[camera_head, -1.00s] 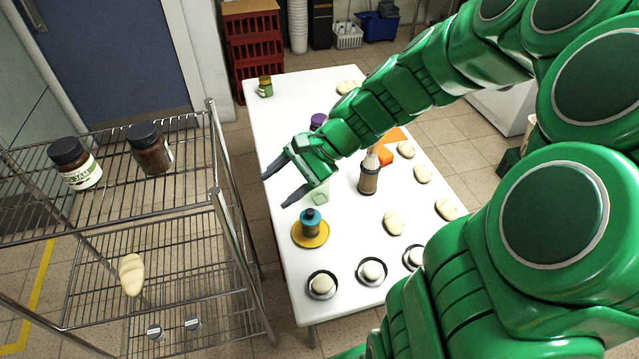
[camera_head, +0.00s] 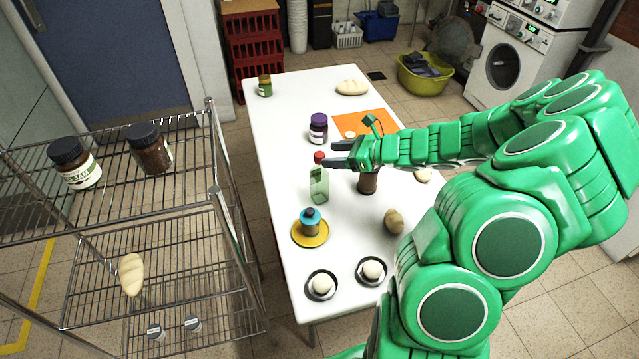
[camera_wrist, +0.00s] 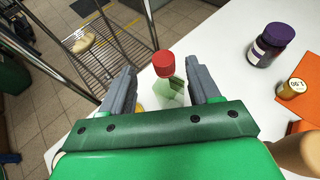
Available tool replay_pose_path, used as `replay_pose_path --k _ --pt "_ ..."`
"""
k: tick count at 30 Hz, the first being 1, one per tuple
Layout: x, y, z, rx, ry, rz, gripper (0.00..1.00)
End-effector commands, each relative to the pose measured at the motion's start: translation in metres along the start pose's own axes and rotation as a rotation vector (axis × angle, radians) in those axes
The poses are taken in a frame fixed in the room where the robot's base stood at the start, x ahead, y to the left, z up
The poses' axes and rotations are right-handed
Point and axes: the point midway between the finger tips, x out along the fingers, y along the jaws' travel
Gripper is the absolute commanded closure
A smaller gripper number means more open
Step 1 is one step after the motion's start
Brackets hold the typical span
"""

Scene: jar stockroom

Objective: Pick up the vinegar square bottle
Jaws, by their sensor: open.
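The vinegar square bottle, by its look the pale green square one (camera_head: 319,188) with a red cap, stands upright on the white table (camera_head: 290,110). My gripper (camera_head: 331,153) is open and empty, beside the cap at the right, with its fingers pointing left. In the wrist view the bottle (camera_wrist: 170,92) appears framed between the two spread fingers (camera_wrist: 163,69), its red cap near the fingertip level. I see no contact; whether the cap is within the jaws or just beyond them I cannot tell.
A purple-lidded jar (camera_head: 318,130) stands behind the bottle. A brown bottle (camera_head: 368,184) is under my wrist. A blue-topped container (camera_head: 310,222) sits on a yellow plate (camera_head: 322,240) in front. An orange mat (camera_head: 372,122) lies to the right. A wire shelf (camera_head: 110,205) stands left.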

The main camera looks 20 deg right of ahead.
Motion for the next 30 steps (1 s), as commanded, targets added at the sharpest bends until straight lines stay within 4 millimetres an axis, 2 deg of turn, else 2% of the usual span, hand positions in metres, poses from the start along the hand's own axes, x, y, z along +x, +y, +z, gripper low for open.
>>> replay_pose_path --k 5,19,30 --pt "0.001 -0.005 -0.005 0.025 -0.004 -0.014 0.39" --pt "0.031 -0.004 -0.005 0.023 -0.001 -0.012 0.39" --pt "0.068 -0.003 -0.006 0.024 -0.003 -0.009 0.39"
